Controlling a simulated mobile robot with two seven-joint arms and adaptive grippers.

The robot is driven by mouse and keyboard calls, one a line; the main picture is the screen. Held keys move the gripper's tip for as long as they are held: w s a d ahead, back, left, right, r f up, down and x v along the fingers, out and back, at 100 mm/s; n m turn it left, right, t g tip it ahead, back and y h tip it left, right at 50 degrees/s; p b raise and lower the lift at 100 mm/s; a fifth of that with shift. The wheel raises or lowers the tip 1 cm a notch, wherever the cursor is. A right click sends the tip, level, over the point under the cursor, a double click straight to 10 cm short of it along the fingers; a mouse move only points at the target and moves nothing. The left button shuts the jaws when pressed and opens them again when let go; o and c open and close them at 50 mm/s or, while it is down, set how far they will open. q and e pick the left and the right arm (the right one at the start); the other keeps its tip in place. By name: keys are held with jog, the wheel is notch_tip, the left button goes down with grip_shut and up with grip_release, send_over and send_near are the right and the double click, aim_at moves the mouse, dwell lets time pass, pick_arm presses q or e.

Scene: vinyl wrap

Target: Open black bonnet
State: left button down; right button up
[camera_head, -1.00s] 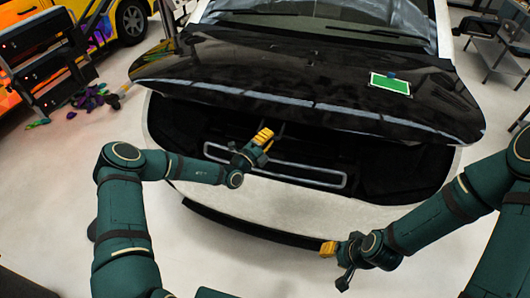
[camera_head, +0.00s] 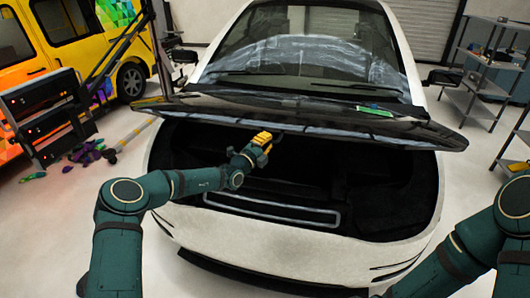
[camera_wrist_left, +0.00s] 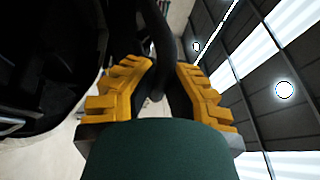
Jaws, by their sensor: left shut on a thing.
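The black bonnet (camera_head: 220,106) stands raised at the front of the white car (camera_head: 290,240), seen nearly edge-on in the head view. The dark front compartment (camera_head: 300,165) shows open beneath it. My left gripper (camera_head: 262,141) is at the bonnet's front edge, near its middle. In the left wrist view, the yellow fingers (camera_wrist_left: 160,90) are shut on a dark curved part (camera_wrist_left: 155,45), which appears to belong to the bonnet; the exact contact is partly hidden.
A small green card (camera_head: 375,111) lies on top of the bonnet. A black rack (camera_head: 45,115) and a yellow van (camera_head: 80,50) stand at the left. Metal shelves (camera_head: 485,85) stand at the right.

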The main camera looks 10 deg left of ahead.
pick_arm(q)
jog(key=shift+r, duration=0.1)
jog(key=c, duration=1)
grip_release()
